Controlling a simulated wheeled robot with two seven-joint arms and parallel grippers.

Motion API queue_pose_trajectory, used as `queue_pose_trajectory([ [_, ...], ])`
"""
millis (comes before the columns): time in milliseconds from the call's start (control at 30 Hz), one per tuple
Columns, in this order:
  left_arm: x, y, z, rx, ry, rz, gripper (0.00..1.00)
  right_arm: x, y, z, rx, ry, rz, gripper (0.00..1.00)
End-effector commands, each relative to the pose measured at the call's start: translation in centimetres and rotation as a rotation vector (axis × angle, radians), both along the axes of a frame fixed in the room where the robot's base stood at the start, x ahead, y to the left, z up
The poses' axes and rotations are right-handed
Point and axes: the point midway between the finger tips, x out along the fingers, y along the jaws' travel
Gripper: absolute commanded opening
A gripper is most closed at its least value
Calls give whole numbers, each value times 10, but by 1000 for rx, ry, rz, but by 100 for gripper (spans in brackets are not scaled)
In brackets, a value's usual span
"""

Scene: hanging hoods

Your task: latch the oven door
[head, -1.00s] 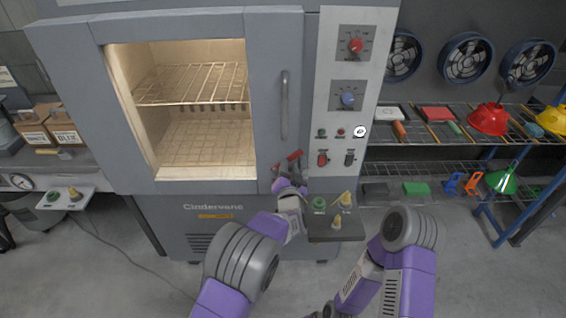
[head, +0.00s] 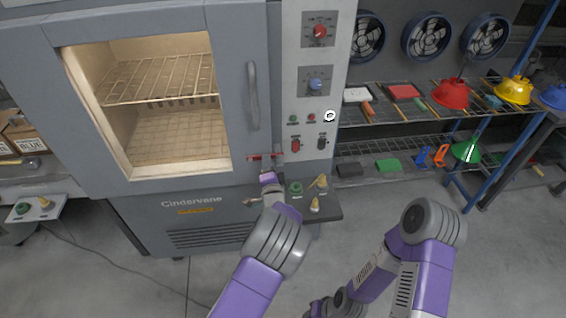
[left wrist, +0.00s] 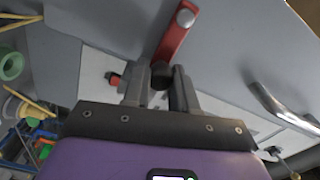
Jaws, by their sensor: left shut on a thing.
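The grey oven door (head: 238,120) with a lit window and a vertical bar handle (head: 253,97) sits flat against the oven front, as far as I can tell. A red latch lever (head: 262,156) lies about level at the door's lower right corner; it also shows in the left wrist view (left wrist: 177,35), with a dark round knob (left wrist: 161,74) at its near end. My left gripper (head: 268,172) is at the lever from below. In the left wrist view its two fingers (left wrist: 162,85) are shut on the knob. My right arm shows at lower right; its gripper is out of view.
A small shelf (head: 325,208) with green and yellow parts juts out just right of my left gripper. The control panel (head: 308,75) stands right of the door. A rack (head: 410,112) with hoods is at right. The floor in front is clear.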

Motion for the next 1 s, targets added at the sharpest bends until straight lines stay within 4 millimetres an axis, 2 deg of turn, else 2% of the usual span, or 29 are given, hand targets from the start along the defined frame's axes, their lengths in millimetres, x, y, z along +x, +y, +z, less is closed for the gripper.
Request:
queue_pose_trajectory([
  [200,-1,11,-2,26,4,16,0,0,0,1,0,0,0,43],
  [533,-1,11,-2,28,6,16,0,0,0,1,0,0,0,43],
  [567,-1,11,-2,28,6,16,28,0,0,1,0,0,0,43],
  [700,-1,11,-2,28,5,16,50,0,0,1,0,0,0,43],
  [733,-1,11,-2,28,5,16,52,0,0,1,0,0,0,43],
  [1000,-2,10,-2,27,5,16,52,0,0,1,0,0,0,43],
])
